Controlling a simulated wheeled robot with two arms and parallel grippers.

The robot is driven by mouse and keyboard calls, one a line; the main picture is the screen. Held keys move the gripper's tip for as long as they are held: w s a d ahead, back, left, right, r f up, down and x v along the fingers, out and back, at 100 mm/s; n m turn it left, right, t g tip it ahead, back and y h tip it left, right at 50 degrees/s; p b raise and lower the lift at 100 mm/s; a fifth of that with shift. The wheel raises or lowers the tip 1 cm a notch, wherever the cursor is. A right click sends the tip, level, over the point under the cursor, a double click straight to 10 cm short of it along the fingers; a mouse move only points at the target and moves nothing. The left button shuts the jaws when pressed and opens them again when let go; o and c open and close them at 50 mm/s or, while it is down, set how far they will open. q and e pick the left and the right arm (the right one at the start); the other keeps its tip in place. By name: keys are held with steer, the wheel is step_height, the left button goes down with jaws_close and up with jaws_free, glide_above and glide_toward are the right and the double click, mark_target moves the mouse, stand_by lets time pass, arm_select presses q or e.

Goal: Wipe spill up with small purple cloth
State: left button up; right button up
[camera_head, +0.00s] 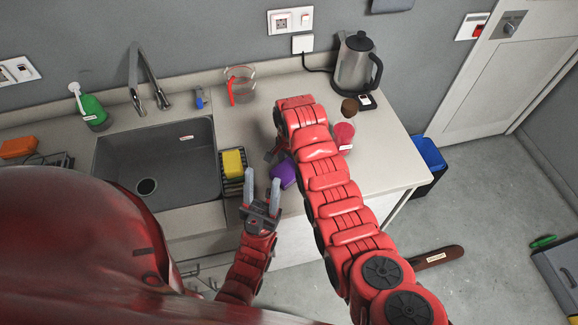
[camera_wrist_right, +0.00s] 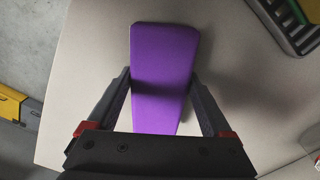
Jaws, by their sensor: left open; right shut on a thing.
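The small purple cloth (camera_head: 284,173) is at the counter's front edge, right of the sink, in the head view. In the right wrist view the purple cloth (camera_wrist_right: 164,62) is a flat, stiff-looking piece between both fingers of my right gripper (camera_wrist_right: 160,85). My right gripper is shut on it, above the pale counter; I cannot tell whether the cloth touches the surface. My left gripper (camera_head: 262,188) is open and empty, just left of the cloth, fingers pointing up in the picture. I cannot make out a spill; my right arm covers part of the counter.
Left are the sink (camera_head: 160,160), a yellow sponge (camera_head: 233,163) in a rack and a green spray bottle (camera_head: 91,110). The counter's right end is clear.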

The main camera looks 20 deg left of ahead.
steer(key=shift+s+a+b, duration=0.3)
steer(key=shift+s+a, duration=0.2)
steer(key=shift+a, duration=0.25)
stand_by(0.6)
steer(key=shift+w+d, duration=0.55)
steer(key=shift+d, duration=0.35)
steer(key=shift+s+a+b, duration=0.5)
steer(key=shift+s+a, duration=0.05)
steer(key=shift+a, duration=0.35)
stand_by(0.6)
steer(key=shift+w+d, duration=0.55)
steer(key=shift+d, duration=0.35)
steer(key=shift+s+a+b, duration=0.5)
steer(key=shift+s+a, duration=0.05)
steer(key=shift+a, duration=0.3)
stand_by(0.7)
steer(key=shift+w+d, duration=0.55)
steer(key=shift+d, duration=0.25)
stand_by(0.3)
steer(key=shift+s+a+b, duration=0.3)
steer(key=shift+a+b, duration=0.05)
steer(key=shift+a, duration=0.15)
